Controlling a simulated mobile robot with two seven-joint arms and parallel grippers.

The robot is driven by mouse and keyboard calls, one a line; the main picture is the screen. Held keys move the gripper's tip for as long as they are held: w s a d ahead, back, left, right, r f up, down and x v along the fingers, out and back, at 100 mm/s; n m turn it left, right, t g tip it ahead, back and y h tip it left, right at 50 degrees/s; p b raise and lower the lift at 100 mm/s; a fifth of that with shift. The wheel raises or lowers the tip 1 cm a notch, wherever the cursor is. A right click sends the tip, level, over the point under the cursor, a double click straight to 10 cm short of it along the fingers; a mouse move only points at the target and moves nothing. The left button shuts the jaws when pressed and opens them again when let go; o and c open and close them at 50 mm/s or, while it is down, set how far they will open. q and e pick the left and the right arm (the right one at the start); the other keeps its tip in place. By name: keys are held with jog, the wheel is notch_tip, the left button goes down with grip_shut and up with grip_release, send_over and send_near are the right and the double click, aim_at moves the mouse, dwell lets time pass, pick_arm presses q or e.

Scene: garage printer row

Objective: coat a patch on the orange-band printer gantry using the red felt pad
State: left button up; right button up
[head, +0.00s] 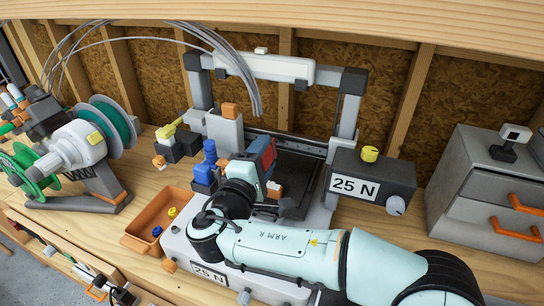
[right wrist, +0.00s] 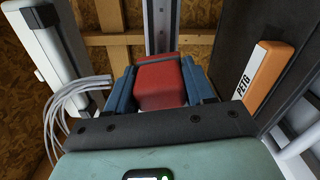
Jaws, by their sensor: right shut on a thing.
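The red felt pad (right wrist: 160,82) is a red block between the blue fingers of my right gripper (right wrist: 165,90). The gripper is shut on it. In the head view a little of the red pad (head: 268,155) shows at the right gripper's tip, in front of the printer gantry (head: 285,68). The gantry has a white crossbar and grey uprights. An orange block (head: 230,111) sits on a grey part at its left. I cannot make out a clear orange band or any coated patch. In the right wrist view a grey upright stands behind the pad; contact cannot be told. My left gripper is out of view.
An orange tray (head: 140,240) with small parts lies left of my arm. Filament spools (head: 110,120) stand at left, with cables arching over. A 25 N box (head: 372,185) and a grey drawer cabinet (head: 465,205) stand at right.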

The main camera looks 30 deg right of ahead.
jog(key=shift+w+a, duration=0.3)
jog(key=shift+w, duration=0.4)
jog(key=shift+s+a+f, duration=0.1)
jog(key=shift+s+a, duration=0.3)
jog(key=shift+a, duration=0.1)
jog(key=shift+b+v, duration=0.4)
jog(key=shift+v, duration=2.05)
jog(key=shift+a, duration=0.15)
jog(key=v, duration=0.2)
jog(key=shift+s+a, duration=0.25)
jog(key=shift+a, duration=0.05)
